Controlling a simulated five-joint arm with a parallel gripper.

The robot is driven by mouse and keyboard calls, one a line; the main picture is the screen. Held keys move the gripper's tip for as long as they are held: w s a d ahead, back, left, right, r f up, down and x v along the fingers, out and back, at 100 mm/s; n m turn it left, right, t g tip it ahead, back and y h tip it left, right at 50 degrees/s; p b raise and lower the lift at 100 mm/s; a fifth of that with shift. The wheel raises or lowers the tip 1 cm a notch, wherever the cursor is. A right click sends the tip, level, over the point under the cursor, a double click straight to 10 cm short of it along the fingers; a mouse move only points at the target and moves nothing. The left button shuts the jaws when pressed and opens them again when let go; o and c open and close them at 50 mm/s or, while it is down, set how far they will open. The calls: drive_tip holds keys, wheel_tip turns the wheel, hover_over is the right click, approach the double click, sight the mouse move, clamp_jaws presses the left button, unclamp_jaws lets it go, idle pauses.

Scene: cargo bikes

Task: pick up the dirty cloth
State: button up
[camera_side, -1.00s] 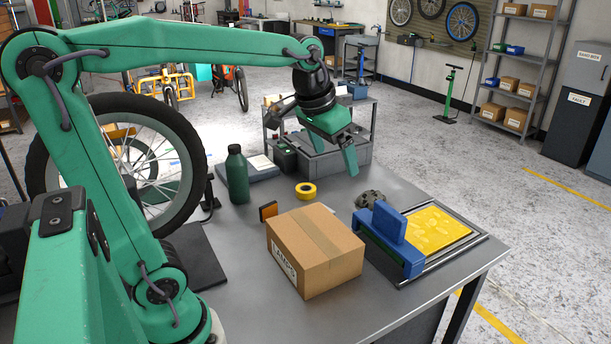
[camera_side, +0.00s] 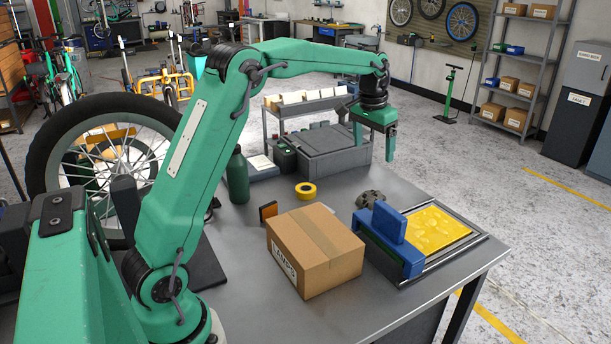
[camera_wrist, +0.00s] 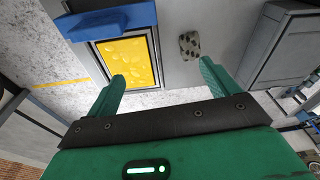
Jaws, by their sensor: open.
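The dirty cloth is a crumpled, grey, dark-spotted bundle (camera_side: 370,199) on the grey table, just behind the blue block. It also shows in the wrist view (camera_wrist: 189,44), ahead of the fingertips and between their lines, nearer the right finger. My gripper (camera_side: 375,143) hangs in the air above and behind the cloth, apart from it, with the fingers pointing down. In the wrist view the two green fingers (camera_wrist: 162,72) are spread wide with nothing between them.
A blue press-like block (camera_side: 388,222) with a yellow dimpled pad (camera_side: 433,229) stands right of the cloth. A cardboard box (camera_side: 315,250) is in front.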

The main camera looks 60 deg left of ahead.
drive_tip(key=w+a+f+g, duration=0.1)
drive_tip(key=w+a+f, duration=0.4)
drive_tip(key=f, duration=0.3)
hover_over(363, 198)
drive_tip(key=shift+n+g, duration=0.3)
drive_tip(key=shift+g, duration=0.1)
drive_tip(key=f, duration=0.7)
drive_tip(key=shift+w+f, duration=0.2)
drive_tip(key=shift+f, duration=0.1)
drive_tip(key=shift+f, duration=1.25)
drive_tip(key=shift+f, duration=0.1)
drive_tip(key=shift+s+f, duration=0.2)
drive_tip(key=shift+f, duration=2.3)
drive_tip(key=shift+c, duration=0.5)
drive_tip(key=c, duration=1)
